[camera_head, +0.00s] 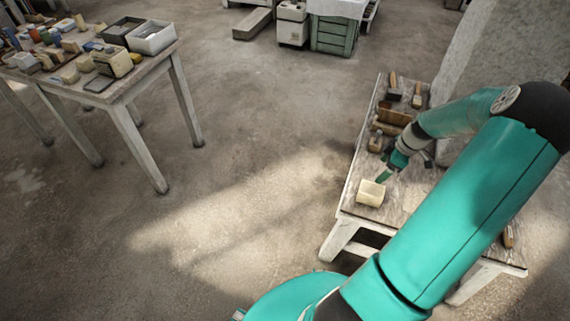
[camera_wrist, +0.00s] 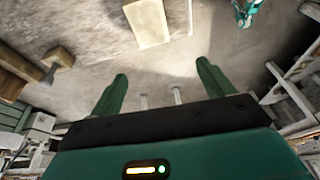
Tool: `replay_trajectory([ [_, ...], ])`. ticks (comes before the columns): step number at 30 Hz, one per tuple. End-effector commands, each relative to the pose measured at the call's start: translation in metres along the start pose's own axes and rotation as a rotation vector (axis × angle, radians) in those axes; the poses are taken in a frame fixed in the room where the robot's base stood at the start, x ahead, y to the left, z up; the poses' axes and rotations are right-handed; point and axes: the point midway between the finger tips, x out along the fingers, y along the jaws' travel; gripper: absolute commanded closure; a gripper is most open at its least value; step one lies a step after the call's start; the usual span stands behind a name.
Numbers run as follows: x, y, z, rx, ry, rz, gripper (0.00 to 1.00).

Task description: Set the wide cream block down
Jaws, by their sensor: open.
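The wide cream block (camera_head: 371,192) rests on the near left corner of the small wooden table at the right in the head view. A pale cream block, likely the same one, shows at the top of the wrist view (camera_wrist: 148,22), beyond the fingertips. My gripper (camera_head: 383,175) is close beside the block, at its upper right in the head view. In the wrist view its two green fingers stand wide apart with nothing between them (camera_wrist: 162,68). The gap between fingers and block is hard to judge.
The block's table (camera_head: 347,197) also carries wooden tools and a brown box (camera_head: 394,114) at its far end. A large pale slab (camera_head: 490,55) stands behind it. A cluttered table (camera_head: 150,66) stands at the left. The floor between the tables is clear.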

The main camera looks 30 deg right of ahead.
Motion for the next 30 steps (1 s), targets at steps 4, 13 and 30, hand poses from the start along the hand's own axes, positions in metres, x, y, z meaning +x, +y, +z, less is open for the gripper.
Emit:
replay_trajectory([
  [4,-0.036,-0.020,-0.069,0.032,-0.110,0.016,0.19],
  [13,-0.102,-0.091,-0.184,0.163,-0.231,0.141,0.19],
  [30,-0.200,-0.293,-0.295,0.481,0.005,0.366,0.19],
])
